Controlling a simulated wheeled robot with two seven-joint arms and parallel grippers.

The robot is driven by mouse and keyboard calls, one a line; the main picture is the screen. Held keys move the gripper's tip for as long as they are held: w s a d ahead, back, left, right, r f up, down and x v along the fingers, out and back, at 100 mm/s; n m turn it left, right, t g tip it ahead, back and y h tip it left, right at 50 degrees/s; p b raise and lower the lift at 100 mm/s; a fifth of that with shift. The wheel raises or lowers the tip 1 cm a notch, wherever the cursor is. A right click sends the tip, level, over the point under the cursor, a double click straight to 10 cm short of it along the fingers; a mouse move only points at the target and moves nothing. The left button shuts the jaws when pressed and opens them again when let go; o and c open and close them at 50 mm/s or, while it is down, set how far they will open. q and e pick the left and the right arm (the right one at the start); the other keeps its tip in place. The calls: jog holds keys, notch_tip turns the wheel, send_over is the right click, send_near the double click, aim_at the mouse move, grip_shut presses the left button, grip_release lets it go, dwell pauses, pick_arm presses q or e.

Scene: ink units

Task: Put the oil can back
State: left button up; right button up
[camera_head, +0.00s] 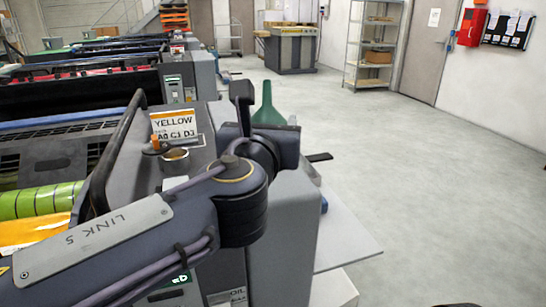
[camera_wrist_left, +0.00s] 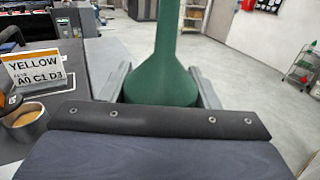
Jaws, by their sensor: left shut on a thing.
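The oil can is green with a tall tapering spout (camera_head: 267,106). In the left wrist view the can (camera_wrist_left: 162,80) stands between the two grey fingers of my left gripper (camera_wrist_left: 160,84), which is shut on it. In the head view my left wrist hides the lower part of the can and most of the gripper (camera_head: 268,124). The can looks upright, beside the grey press unit with the YELLOW sign (camera_head: 173,125). Whether its base touches anything is hidden. My right gripper does not show.
A metal cup (camera_head: 175,154) stands on the press unit near the sign. A pale flat panel (camera_head: 343,240) juts out at the unit's right side. Open floor (camera_head: 420,180) lies to the right. A shelf rack (camera_head: 372,50) and a grey cabinet (camera_head: 290,50) stand far back.

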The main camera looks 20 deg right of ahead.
pick_arm(q)
jog(key=shift+w+d+f, duration=0.25)
jog(key=shift+w+f, duration=0.15)
jog(key=shift+f, duration=0.15)
jog(key=shift+w+d+f+b, duration=0.15)
jog(key=shift+f+b, duration=0.35)
jog(key=shift+f, duration=0.4)
jog(key=shift+w+d+f+b, duration=0.1)
jog(key=shift+f+b, duration=0.4)
jog(key=shift+f, duration=0.4)
jog(key=shift+f, duration=0.15)
jog(key=o, duration=0.8)
jog(key=shift+f, duration=0.15)
jog(key=o, duration=0.4)
jog(key=shift+o, duration=0.2)
jog(key=shift+r, duration=0.3)
jog(key=v, duration=1.2)
jog(key=shift+p, duration=0.3)
